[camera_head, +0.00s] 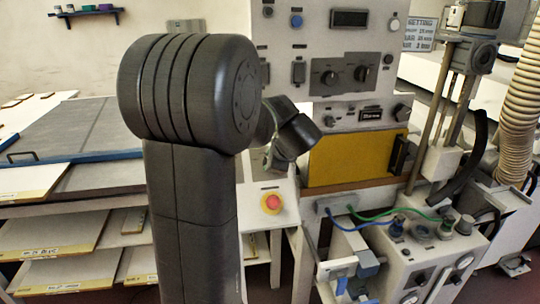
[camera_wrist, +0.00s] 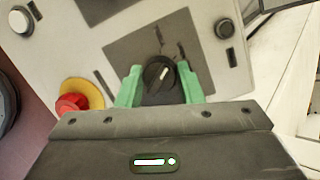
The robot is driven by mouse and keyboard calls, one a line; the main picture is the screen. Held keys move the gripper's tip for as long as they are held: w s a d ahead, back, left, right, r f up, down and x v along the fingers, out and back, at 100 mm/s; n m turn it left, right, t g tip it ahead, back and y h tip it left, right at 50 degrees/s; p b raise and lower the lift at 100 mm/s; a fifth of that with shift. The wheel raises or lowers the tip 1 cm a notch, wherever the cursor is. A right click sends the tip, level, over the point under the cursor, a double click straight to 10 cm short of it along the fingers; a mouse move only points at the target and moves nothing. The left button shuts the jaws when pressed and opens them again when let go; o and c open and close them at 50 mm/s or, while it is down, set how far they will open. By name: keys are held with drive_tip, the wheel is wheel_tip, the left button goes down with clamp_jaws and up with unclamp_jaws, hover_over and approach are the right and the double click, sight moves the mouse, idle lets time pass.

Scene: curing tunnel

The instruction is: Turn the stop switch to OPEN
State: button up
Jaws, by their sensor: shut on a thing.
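The stop switch (camera_wrist: 158,76) is a black rotary knob on a dark square plate in the wrist view. A short pale mark on the knob points up and slightly right in the picture. My gripper (camera_wrist: 162,86) has its two green fingers on either side of the knob and is shut on it. Any lettering around the knob, including OPEN, is too blurred to read. In the head view my own arm hides the switch and the fingers.
A white button (camera_wrist: 21,21) and a black button (camera_wrist: 224,28) flank the plate. A yellow panel (camera_head: 350,159) stands right of my wrist; shelves (camera_head: 60,240) stand left.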

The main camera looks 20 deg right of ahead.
drive_tip(key=shift+m+p, duration=0.55)
drive_tip(key=shift+m, duration=0.75)
drive_tip(key=o, duration=1)
drive_tip(key=shift+c, duration=0.2)
drive_tip(key=b+v, duration=0.1)
drive_tip(key=v, duration=1.3)
drive_tip(key=shift+s+f, duration=0.2)
drive_tip(key=shift+f, duration=0.05)
drive_tip(key=shift+a, duration=0.1)
drive_tip(key=x, duration=0.7)
drive_tip(key=p+x, duration=0.1)
drive_tip(key=x, duration=0.6)
drive_tip(key=shift+w+r, duration=0.2)
drive_tip(key=shift+r, duration=0.05)
